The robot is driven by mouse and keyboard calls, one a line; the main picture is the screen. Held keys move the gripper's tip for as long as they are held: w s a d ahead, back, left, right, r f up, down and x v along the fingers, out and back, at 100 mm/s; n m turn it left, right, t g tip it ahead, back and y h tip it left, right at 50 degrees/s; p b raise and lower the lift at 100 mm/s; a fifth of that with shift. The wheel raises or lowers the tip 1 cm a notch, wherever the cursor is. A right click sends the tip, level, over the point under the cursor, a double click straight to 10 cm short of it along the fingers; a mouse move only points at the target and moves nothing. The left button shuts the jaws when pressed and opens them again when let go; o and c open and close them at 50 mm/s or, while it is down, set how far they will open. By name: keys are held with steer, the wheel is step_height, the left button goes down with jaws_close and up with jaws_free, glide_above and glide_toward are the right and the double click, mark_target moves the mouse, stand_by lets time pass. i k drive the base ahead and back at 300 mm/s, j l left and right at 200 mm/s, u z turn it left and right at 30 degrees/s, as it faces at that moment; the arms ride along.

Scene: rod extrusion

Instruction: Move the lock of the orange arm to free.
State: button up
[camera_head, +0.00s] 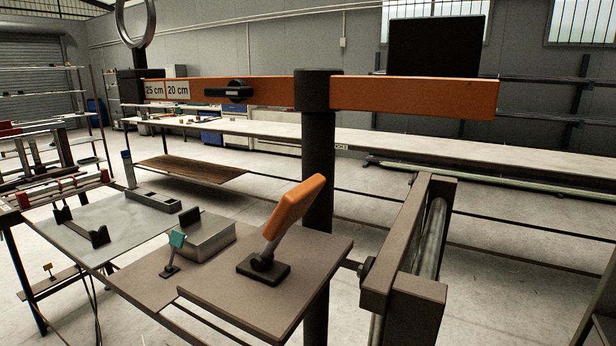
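The orange arm (415,96) is a long flat beam on top of a dark upright post (318,165). Its left end carries two white labels, "25 cm" and "20 cm". A black knob-like piece (228,93) sits on the beam's face right of the labels. No marking for a locked or free position is readable. An orange-handled lever (295,210) stands tilted up to the right on a black base on a brown plate (215,300) in front of the post. I cannot tell which of these is the lock. My gripper is not in view.
A small teal-headed lever (174,246) and a grey metal box (208,236) stand left of the plate. A brown frame with a metal roller (430,240) stands at the right. A ring (136,24) rises above the beam's left end. A long bench (480,160) runs behind.

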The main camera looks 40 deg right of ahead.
mark_target(294, 205)
steer(key=k+z, duration=0.5)
steer(key=z, duration=0.2)
steer(key=k+l+z, duration=0.1)
steer(key=z, duration=0.25)
steer(key=k+l, duration=0.05)
steer(key=k, duration=0.05)
